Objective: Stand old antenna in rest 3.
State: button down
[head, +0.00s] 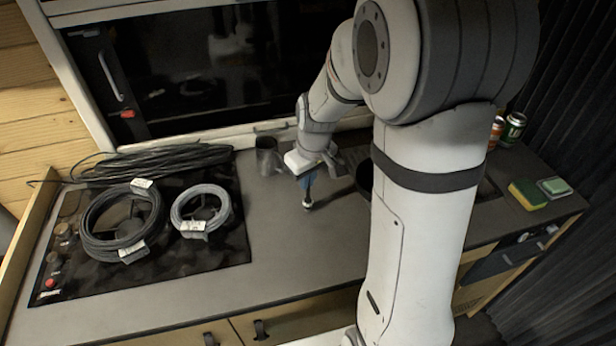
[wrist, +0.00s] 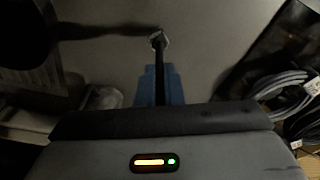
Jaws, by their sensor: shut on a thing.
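My gripper (head: 307,185) is over the grey counter (head: 277,230) in the head view, pointing down. Its blue fingers, also in the wrist view (wrist: 160,84), are shut on a thin black rod, seemingly the old antenna (wrist: 158,55). The antenna's lower end (head: 308,203) shows just below the fingers, close above or on the counter; I cannot tell which. It looks about upright. The fingers and hand hide its upper part. I cannot make out rest 3 or any number in either view.
A dark mug (head: 268,156) stands behind and left of my gripper. A dark coil (head: 122,222) and a grey coil (head: 201,209) lie on the black hob. Cans (head: 513,129) and a sponge (head: 527,194) are at the right. The front counter is clear.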

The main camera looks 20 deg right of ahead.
jog(key=shift+r, duration=0.1)
jog(key=c, duration=2)
grip_release()
jog(key=shift+f, duration=0.2)
jog(key=o, duration=0.4)
jog(key=shift+o, duration=0.2)
jog(key=shift+r, duration=0.1)
